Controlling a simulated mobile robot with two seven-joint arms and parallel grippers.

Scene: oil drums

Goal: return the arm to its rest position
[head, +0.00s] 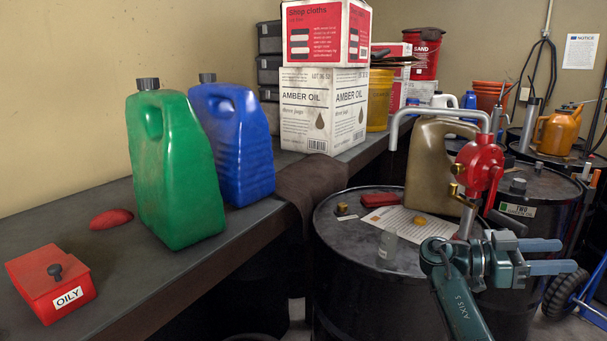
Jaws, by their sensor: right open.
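My right gripper (568,255) is in the lower right of the head view, its two fingers pointing right with an empty gap between them. My right arm (463,300) comes up from the bottom edge, in front of the near black drum. The gripper appears to hold nothing. My left gripper does not show.
The near black drum (338,245) carries a red hand pump (480,167), a tan jug (430,165) and small items. A bench at left holds a green jug (172,170), a blue jug (235,145) and a red OILY box (50,284). More drums stand behind.

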